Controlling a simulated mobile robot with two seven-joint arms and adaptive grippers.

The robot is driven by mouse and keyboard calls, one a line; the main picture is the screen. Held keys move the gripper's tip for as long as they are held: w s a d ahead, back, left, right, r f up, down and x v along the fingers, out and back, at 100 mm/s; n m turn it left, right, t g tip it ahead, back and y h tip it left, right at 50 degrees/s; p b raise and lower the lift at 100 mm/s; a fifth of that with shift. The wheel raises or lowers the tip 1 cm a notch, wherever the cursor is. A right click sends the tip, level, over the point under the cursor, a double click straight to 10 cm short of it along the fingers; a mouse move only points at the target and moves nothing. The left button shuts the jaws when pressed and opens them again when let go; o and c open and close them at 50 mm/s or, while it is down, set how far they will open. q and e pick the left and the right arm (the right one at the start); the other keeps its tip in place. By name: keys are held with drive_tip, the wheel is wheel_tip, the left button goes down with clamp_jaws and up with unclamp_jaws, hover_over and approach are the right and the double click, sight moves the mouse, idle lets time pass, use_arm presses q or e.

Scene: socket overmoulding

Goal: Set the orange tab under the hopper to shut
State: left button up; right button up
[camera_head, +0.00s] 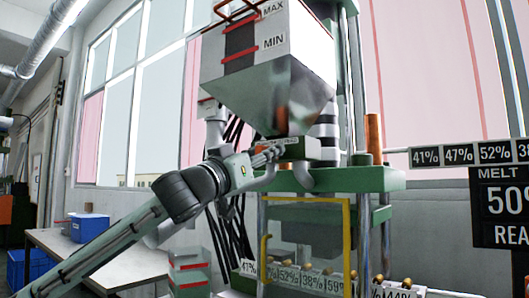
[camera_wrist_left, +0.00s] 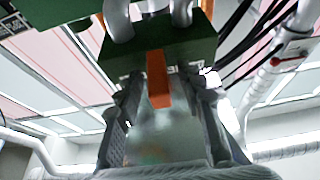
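The hopper (camera_head: 296,45) has a pale upper box marked MAX and MIN and a metal cone narrowing downward. Under it sits a green block (camera_head: 325,150), which also shows in the left wrist view (camera_wrist_left: 178,45). The orange tab (camera_wrist_left: 158,78) sticks out of this block toward the wrist camera. In the head view the tab is small and mostly hidden by the gripper. My left gripper (camera_head: 272,153) is at the block's left side. In the left wrist view its two fingers (camera_wrist_left: 166,88) stand apart, one on each side of the tab, with gaps. My right gripper is not in view.
A green machine plate (camera_head: 352,180) and a yellow frame (camera_head: 347,240) lie below the block. Dark cables (camera_head: 232,225) hang behind my left arm. A table with a blue box (camera_head: 90,228) stands at the left. A dark sign (camera_head: 502,205) is at the right.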

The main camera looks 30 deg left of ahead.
use_arm(q)
drive_tip(key=v, duration=1.2)
idle(0.8)
